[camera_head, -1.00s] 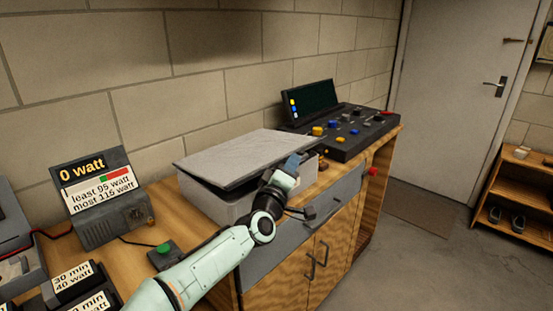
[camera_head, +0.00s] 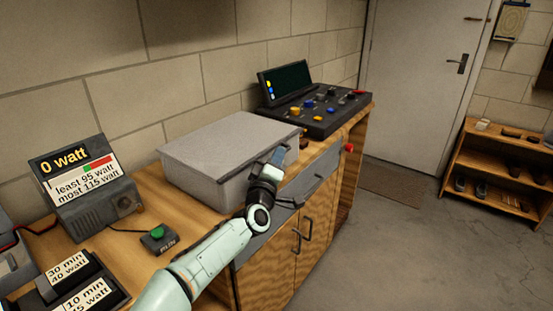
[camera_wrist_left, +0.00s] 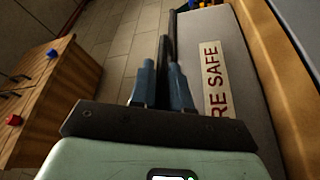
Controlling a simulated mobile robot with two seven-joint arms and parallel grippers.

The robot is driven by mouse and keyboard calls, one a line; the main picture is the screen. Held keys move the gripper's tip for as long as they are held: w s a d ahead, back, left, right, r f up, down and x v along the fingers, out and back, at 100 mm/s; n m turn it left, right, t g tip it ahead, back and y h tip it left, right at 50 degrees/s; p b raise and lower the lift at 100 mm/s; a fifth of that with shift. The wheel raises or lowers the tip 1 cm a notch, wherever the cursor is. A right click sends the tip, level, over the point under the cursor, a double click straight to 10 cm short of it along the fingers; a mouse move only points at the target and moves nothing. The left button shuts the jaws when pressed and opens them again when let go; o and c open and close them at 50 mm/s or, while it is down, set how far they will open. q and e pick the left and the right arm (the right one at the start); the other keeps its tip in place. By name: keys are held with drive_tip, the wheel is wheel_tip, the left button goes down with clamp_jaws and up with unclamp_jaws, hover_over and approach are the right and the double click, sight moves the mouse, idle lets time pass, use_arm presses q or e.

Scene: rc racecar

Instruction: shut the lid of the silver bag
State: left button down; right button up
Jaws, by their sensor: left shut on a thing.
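The silver bag (camera_head: 218,190) is a grey box shape on the wooden bench. Its flat lid (camera_head: 232,140) lies level over the top, with no gap visible on the sides in view. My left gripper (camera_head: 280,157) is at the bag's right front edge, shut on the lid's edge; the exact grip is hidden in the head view. In the left wrist view the fingers (camera_wrist_left: 166,62) are close together beside the bag's wall (camera_wrist_left: 240,95), which bears a label (camera_wrist_left: 213,75) reading "RE SAFE". My right gripper is not in view.
A black control panel (camera_head: 318,113) with coloured knobs stands behind the bag. A watt display (camera_head: 85,185), a green button box (camera_head: 158,239) and labelled blocks (camera_head: 80,290) are at the left. A shoe shelf (camera_head: 500,170) stands across the open floor.

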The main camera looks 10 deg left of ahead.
use_arm(q)
drive_tip(key=c, duration=1.4)
unclamp_jaws()
drive_tip(key=shift+w+a+f, duration=0.1)
drive_tip(key=shift+a+f, duration=0.1)
drive_tip(key=shift+f, duration=0.2)
drive_tip(key=shift+c, duration=0.2)
drive_tip(key=shift+s, duration=0.55)
drive_tip(key=v, duration=1.2)
drive_tip(key=shift+s+b, duration=0.2)
drive_tip(key=shift+b, duration=0.1)
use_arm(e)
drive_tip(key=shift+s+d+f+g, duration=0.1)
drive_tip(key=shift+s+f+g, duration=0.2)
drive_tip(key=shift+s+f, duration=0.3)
